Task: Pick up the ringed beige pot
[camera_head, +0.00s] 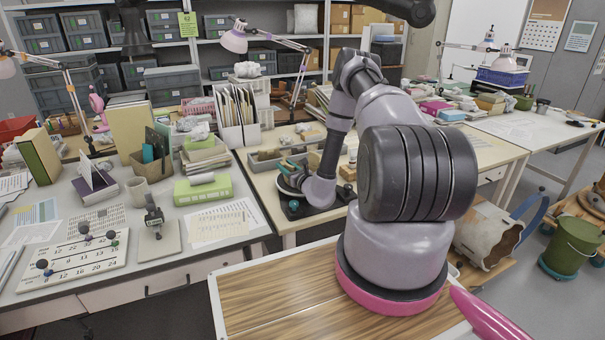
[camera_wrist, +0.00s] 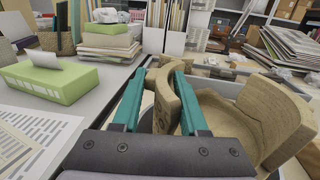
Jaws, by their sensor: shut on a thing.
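In the wrist view, my gripper (camera_wrist: 160,72) is shut on a curved beige wall (camera_wrist: 163,88), one teal finger on each side. A larger curved beige piece (camera_wrist: 262,115) with a broken-looking edge lies just right of the right finger. The two look alike; I cannot tell whether they are one ringed beige pot or separate pieces. Only part of the held wall shows, and its underside is hidden by my gripper. In the head view, my arm reaches down to the middle table, and the gripper and what it holds are mostly hidden there.
A green box (camera_head: 203,190) and papers (camera_head: 222,221) are on the left table. A black base with teal knobs (camera_head: 297,208) is at the middle table's front. A grey tray (camera_head: 264,160) and a file rack (camera_head: 238,132) stand behind. A large beige jar (camera_head: 485,238) lies low at right.

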